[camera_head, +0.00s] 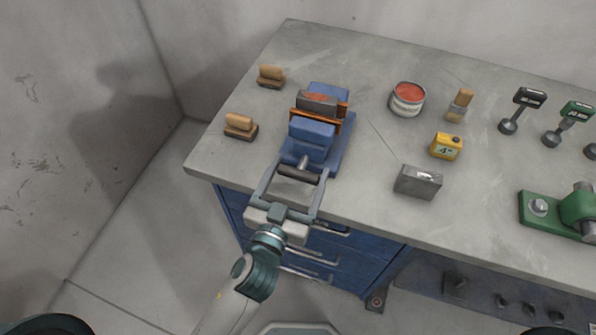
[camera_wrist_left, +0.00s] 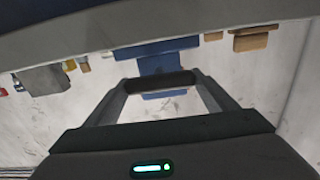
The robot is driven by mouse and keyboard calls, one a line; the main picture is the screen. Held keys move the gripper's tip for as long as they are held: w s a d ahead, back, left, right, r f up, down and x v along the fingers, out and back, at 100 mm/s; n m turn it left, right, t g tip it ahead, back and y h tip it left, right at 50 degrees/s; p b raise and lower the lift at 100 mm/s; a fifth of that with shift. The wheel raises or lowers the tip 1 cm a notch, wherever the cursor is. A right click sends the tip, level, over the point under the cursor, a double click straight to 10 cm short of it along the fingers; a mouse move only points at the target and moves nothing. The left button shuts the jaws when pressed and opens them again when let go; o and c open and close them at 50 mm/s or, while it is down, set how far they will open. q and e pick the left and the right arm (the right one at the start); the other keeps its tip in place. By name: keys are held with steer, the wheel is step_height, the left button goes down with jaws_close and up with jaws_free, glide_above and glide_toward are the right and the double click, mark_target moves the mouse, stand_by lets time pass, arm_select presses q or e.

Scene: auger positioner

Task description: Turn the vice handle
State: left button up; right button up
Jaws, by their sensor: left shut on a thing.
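The blue vice (camera_head: 312,138) sits at the front left edge of the grey workbench, with an orange-brown piece between its jaws. Its dark handle (camera_head: 298,174) sticks out at the front, over the bench edge. My left gripper (camera_head: 295,175) is at the handle, with one finger at each end of the bar, shut on it. In the left wrist view the dark handle (camera_wrist_left: 160,82) spans between the two fingertips, with the blue vice (camera_wrist_left: 158,56) behind it. My right gripper is not in view.
Two wooden brushes (camera_head: 240,125) lie left of the vice. A red-topped can (camera_head: 407,98), a yellow box (camera_head: 446,146), a grey metal block (camera_head: 418,182) and a green tool (camera_head: 570,212) stand to the right. Blue drawers (camera_head: 345,250) are below the bench. The bench between vice and block is clear.

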arm_select(q)
steer(key=shift+r+m, duration=0.1)
steer(key=shift+m, duration=0.3)
steer(key=m+p, duration=0.1)
steer(key=m, duration=0.1)
steer(key=shift+d+m, duration=0.1)
steer(key=shift+m, duration=0.2)
steer(key=shift+m+p, duration=0.65)
steer(key=shift+m, duration=0.95)
steer(key=o, duration=1)
steer(key=shift+d, duration=0.1)
steer(key=shift+o, duration=0.2)
